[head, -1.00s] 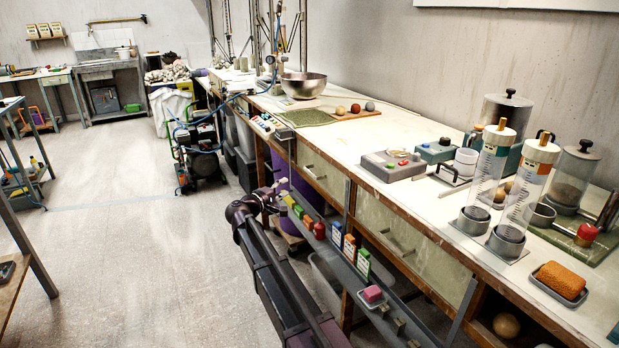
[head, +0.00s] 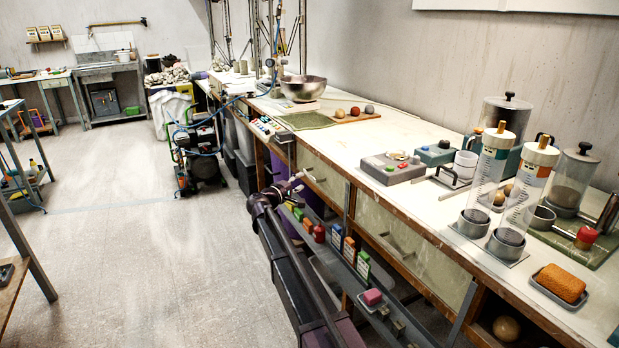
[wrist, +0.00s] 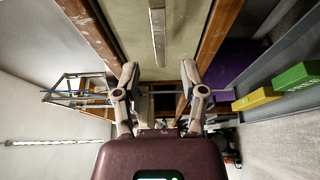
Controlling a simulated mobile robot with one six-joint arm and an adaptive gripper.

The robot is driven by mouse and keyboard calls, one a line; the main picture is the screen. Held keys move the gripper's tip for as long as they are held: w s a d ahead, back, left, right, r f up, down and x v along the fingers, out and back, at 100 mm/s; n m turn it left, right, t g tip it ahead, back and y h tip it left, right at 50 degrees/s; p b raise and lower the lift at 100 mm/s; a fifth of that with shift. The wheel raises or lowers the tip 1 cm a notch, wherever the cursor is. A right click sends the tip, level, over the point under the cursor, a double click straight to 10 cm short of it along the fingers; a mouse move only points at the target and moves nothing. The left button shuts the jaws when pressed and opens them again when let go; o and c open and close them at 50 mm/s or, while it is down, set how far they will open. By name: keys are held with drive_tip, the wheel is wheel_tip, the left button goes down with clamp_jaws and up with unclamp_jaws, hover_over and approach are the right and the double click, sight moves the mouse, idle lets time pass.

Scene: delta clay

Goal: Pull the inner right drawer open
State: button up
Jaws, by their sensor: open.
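A pale green drawer front (head: 327,181) with a metal bar handle is set in the wooden bench frame, left of a larger pale drawer front (head: 438,256). My gripper (head: 298,182) is at the left drawer, close to its handle. In the wrist view the bar handle (wrist: 157,38) runs lengthwise ahead of my gripper (wrist: 160,74), lined up between its two spread fingers. The gripper is open and empty. The handle seems to lie beyond the fingertips; I cannot tell if they touch it. The drawer looks shut.
A grey rail shelf with small coloured boxes (head: 349,249) runs along the bench front, close beside my arm. A purple bin (wrist: 235,62) stands under the bench. The floor to the left is free.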

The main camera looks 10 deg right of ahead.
sight(310, 176)
drive_tip(key=shift+x, duration=2.95)
clamp_jaws()
drive_tip(key=shift+a, duration=0.15)
